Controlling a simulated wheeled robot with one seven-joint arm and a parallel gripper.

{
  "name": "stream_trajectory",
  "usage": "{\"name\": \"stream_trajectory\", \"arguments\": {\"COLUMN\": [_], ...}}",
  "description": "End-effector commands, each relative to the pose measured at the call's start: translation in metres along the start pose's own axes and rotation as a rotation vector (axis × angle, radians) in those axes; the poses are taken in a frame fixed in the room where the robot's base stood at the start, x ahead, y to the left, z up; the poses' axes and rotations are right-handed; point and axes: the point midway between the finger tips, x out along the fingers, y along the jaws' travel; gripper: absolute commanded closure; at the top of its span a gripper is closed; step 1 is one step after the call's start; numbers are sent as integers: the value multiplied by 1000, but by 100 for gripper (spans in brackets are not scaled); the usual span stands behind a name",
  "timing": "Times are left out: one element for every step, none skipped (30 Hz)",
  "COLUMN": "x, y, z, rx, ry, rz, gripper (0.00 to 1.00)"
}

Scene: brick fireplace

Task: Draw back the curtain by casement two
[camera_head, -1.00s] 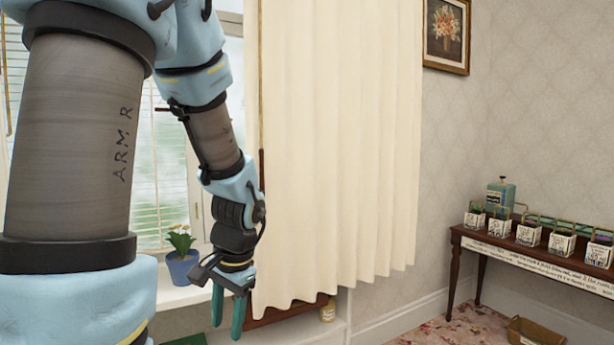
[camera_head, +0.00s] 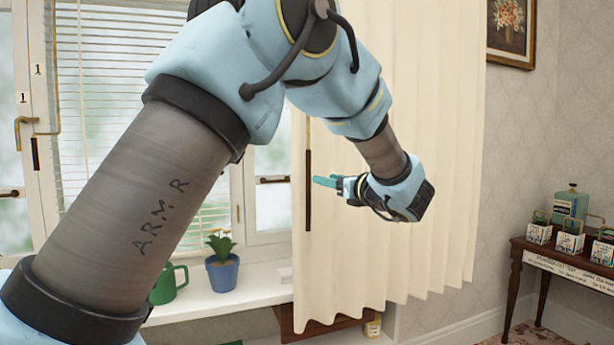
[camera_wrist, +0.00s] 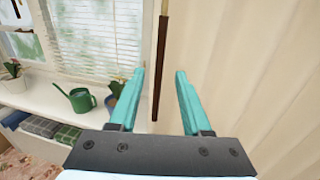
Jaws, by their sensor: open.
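The cream curtain (camera_head: 430,150) hangs in folds over the right part of the window. A thin draw rod with a dark brown handle (camera_head: 308,190) hangs upright at its left edge. In the wrist view the rod handle (camera_wrist: 161,65) stands between the lines of my two teal fingers, nearer the left one. My gripper (camera_head: 325,182) is open, with its fingers pointing left toward the handle; I cannot tell the exact gap. A window frame beside the curtain (camera_head: 268,190) shows a dark latch. The left frame bears the figure 1; no figure 2 is visible.
A blue pot with a yellow-flowered plant (camera_head: 222,268) and a green watering can (camera_head: 168,285) stand on the white sill (camera_head: 255,295). White blinds (camera_head: 100,80) cover part of the window. A dark table (camera_head: 535,262) with small planters stands at right.

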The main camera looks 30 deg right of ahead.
Motion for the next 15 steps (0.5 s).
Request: {"name": "stream_trajectory", "arguments": {"x": [9,14,21,27,33,41,47,53,60,65,70,75,79,83,87], "y": [1,2,2,2,2,2,3,3,2,2,3,3,2,2,2], "z": [2,2,2,2,2,2,2,2,2,2,2,1,1,1,1], "rx": [0,0,0,0,0,-1,-1,0,0,0,-1,-2,-1,-1,-2], "ry": [1,1,2,3,2,3,4,4,3,3,4,5,5,4,4], "rz": [4,6,6,6,6,7,6,6,6,6,6,5,5,5,5], "gripper": [52,52,52,52,52,52,52,52,52,52,52,52,52,52,52]}}
